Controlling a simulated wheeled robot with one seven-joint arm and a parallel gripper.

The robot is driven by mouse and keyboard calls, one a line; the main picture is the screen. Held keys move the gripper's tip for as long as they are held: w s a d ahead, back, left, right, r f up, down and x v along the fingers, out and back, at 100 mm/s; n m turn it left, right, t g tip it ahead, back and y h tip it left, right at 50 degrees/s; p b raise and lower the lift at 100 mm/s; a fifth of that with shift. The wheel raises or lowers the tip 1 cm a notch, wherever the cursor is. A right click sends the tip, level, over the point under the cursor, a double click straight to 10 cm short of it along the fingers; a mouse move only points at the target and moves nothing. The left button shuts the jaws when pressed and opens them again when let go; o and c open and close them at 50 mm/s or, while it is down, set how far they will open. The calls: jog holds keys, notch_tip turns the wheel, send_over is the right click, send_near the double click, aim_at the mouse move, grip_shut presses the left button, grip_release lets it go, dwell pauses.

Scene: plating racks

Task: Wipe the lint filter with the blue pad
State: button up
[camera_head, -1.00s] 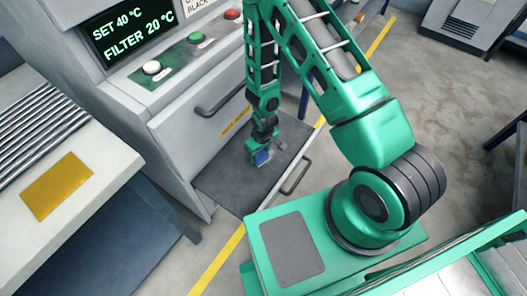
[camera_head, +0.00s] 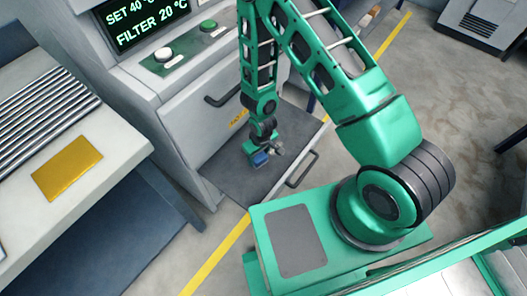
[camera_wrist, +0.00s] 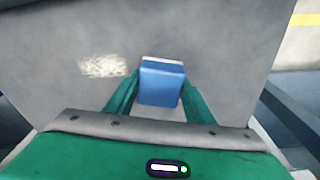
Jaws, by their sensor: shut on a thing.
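The lint filter (camera_head: 232,172) is a flat dark grey panel in the pulled-out drawer at the foot of the machine. In the wrist view its grey surface (camera_wrist: 225,60) fills most of the picture, with a whitish speckled lint patch (camera_wrist: 104,66) left of the pad. My gripper (camera_head: 262,155) is over the panel, shut on the blue pad (camera_wrist: 162,80), which sits between its two green fingers. The pad also shows in the head view (camera_head: 260,159). I cannot tell whether the pad touches the filter. The pad's underside is hidden.
The machine has a display (camera_head: 138,25) reading "FILTER 20 °C". A drawer handle (camera_head: 302,170) stands at the filter's right edge. A bench with a yellow plate (camera_head: 67,168) is at left. A yellow floor line (camera_head: 215,258) runs past the drawer.

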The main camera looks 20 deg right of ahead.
jog(key=shift+s+a, duration=0.35)
jog(key=shift+a, duration=0.1)
jog(key=shift+f, duration=0.15)
jog(key=shift+w+d, duration=1.4)
jog(key=shift+d, duration=0.55)
jog(key=shift+w+d, duration=1.4)
jog(key=shift+d, duration=0.5)
jog(key=shift+w+d, duration=1.4)
jog(key=shift+d, duration=0.55)
jog(key=shift+r, duration=3.15)
jog(key=shift+r, duration=0.15)
